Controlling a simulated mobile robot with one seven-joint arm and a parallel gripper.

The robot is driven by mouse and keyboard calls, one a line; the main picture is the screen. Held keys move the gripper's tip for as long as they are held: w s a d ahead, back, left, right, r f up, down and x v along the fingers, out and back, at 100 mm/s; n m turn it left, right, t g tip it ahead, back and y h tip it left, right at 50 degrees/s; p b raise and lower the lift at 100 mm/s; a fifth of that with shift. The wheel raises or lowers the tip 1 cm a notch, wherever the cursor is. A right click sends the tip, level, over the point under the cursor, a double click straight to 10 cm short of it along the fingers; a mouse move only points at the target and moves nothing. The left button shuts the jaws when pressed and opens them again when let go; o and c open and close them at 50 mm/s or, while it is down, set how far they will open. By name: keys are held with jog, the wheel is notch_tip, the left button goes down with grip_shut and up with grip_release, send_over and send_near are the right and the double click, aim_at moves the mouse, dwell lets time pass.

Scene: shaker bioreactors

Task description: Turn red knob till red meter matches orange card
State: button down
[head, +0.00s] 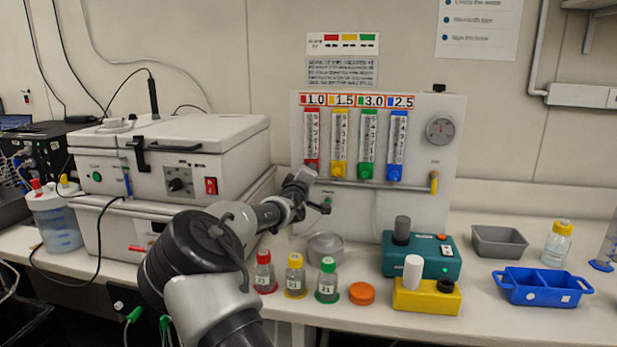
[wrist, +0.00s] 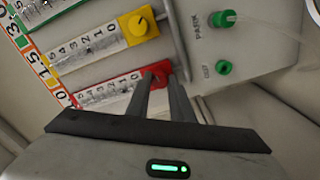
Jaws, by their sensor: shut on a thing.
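The red meter (head: 311,135) is the leftmost of several upright tubes on the white panel; it also shows in the wrist view (wrist: 107,95), tilted. I cannot read its level. The red knob (wrist: 161,69) sits at the meter's base by the 0 end of the scale. My gripper (wrist: 157,76) is shut on the red knob, one finger on each side; the knob is partly hidden between them. In the head view my gripper (head: 304,177) covers the knob's area. A number card (head: 315,100) reading 1.0, with orange-red edging, is above the red meter.
Yellow (head: 338,170), green (head: 365,172) and blue (head: 394,173) knobs stand close by on the right. A green-valved pipe (head: 326,205) is just below my gripper. Capped bottles (head: 295,276) stand on the bench below. A white shaker box (head: 190,150) is at the left.

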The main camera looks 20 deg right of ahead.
jog(key=shift+n+b, duration=0.3)
jog(key=shift+n, duration=0.5)
jog(key=c, duration=1.6)
grip_release()
jog(key=shift+o, duration=0.2)
jog(key=shift+r, duration=0.15)
